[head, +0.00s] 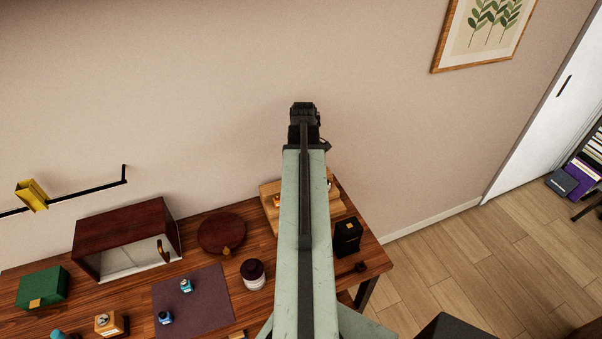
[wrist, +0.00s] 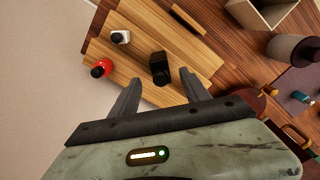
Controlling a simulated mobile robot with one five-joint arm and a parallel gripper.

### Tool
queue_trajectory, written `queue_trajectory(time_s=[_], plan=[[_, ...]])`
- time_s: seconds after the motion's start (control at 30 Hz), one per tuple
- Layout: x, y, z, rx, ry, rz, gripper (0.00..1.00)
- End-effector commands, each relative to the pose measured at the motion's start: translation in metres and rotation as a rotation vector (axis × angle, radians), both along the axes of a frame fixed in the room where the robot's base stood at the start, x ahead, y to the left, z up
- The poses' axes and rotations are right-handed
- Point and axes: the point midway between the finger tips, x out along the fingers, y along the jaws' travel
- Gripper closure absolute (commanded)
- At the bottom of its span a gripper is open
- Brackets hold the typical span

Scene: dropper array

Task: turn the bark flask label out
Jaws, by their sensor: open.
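In the wrist view, a small dark flask (wrist: 160,68) stands on a pale wooden board (wrist: 125,40), roughly between my open fingers and apart from them. It may be the bark flask; I cannot make out its label. A red flask with a dark cap (wrist: 102,69) and a white flask with a dark cap (wrist: 121,37) share the board. My gripper (wrist: 160,77) is open and empty above the board. In the head view my gripper (head: 304,108) is at the far end of my raised arm, which hides most of the board (head: 268,190).
A dark wooden cabinet (head: 125,225), a round red-brown disc (head: 222,235), a dark-capped jar (head: 253,275) and a black box (head: 347,236) stand on the table. A purple mat (head: 205,305) holds small bottles. A green box (head: 42,287) is at left.

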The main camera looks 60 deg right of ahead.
Motion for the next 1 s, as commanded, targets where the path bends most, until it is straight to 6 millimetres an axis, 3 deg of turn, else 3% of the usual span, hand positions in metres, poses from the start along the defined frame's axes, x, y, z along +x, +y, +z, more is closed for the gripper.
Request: queue_trajectory(time_s=[0.03,0.3,0.63,0.83,1.0], plan=[[0.001,0.001,-0.016,0.000,0.000,0.001,0.45],[0.002,0.002,-0.060,0.000,0.000,0.004,0.45],[0.003,0.002,-0.062,0.000,0.000,0.005,0.45],[0.003,0.002,-0.062,0.000,0.000,0.005,1.00],[0.003,0.002,-0.062,0.000,0.000,0.048,1.00]])
